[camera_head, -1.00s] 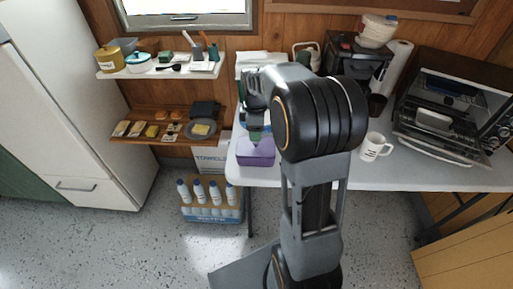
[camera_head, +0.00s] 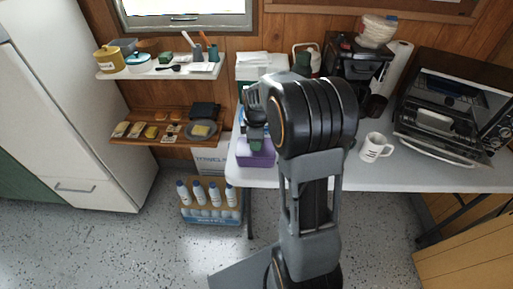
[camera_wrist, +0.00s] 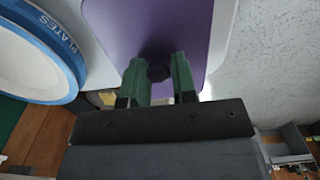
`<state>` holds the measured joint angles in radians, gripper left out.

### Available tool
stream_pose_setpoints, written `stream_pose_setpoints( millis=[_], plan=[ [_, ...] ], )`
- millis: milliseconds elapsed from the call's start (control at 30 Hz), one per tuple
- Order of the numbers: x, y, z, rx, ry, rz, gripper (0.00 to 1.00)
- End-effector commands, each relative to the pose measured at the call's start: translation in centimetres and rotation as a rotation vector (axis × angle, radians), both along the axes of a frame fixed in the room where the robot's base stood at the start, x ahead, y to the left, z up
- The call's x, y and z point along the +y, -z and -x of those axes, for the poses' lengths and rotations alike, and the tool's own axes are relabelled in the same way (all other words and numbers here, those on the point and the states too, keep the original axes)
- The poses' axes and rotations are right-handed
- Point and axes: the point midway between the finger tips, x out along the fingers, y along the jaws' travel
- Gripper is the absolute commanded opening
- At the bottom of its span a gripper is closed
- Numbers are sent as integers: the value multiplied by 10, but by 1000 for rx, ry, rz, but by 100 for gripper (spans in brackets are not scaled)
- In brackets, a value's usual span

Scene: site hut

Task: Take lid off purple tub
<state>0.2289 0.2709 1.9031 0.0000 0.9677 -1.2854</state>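The purple tub (camera_head: 262,160) stands on the left end of the pale table in the head view, partly hidden behind my arm. In the wrist view its flat purple lid (camera_wrist: 178,25) fills the upper middle, with a small dark round knob (camera_wrist: 160,73) on it. My gripper (camera_wrist: 159,68) is at the lid, its two green fingers on either side of the knob. The gap between them is about as wide as the knob; whether they press on it is not clear. In the head view my gripper (camera_head: 256,143) is just above the tub.
A round white, blue-rimmed container marked PLATES (camera_wrist: 50,50) is close by at left in the wrist view. A white mug (camera_head: 375,147) and an open toaster oven (camera_head: 440,120) stand farther right. A crate of bottles (camera_head: 211,213) is on the floor below.

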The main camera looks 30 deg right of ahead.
Motion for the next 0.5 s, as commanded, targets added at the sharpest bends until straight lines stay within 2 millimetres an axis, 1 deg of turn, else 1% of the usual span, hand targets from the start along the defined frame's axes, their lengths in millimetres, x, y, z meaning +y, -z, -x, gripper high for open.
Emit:
stream_pose_setpoints(
  millis=[33, 200, 267, 500],
  plan=[
    [0, 0, 0, 0, 0, 0, 21],
    [0, 0, 0, 0, 0, 0, 4],
    [0, 0, 0, 0, 0, 0, 0],
    [0, -1, 0, -1, 0, 0, 0]
  ],
)
